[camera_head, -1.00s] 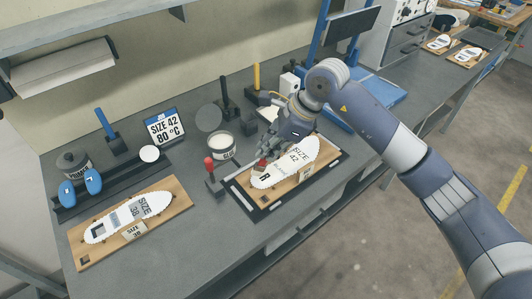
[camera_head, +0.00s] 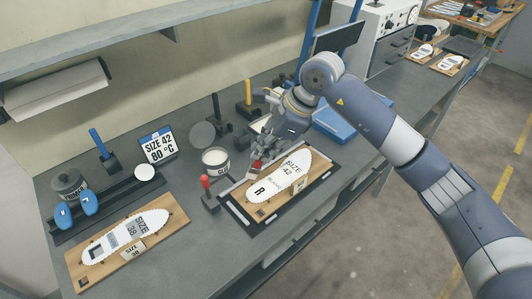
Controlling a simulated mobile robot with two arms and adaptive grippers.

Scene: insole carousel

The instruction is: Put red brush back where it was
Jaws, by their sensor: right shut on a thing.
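My right gripper (camera_head: 257,156) is shut on the red brush (camera_head: 255,166), of which only a small red part with a pale end shows below the fingers. It is held by the back left edge of the white size 42 insole (camera_head: 285,177), seemingly above it. The insole lies on a wooden board (camera_head: 296,198) in a black frame. A red-topped upright piece (camera_head: 205,182) with a black base stands left of the frame, separate from the held brush. My left gripper is not in view.
A glue pot (camera_head: 215,161) stands left of my right gripper. Yellow (camera_head: 248,92), black (camera_head: 216,107) and blue (camera_head: 98,142) handles stand in black blocks behind. A size 38 insole (camera_head: 128,233) lies on a board at front left.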

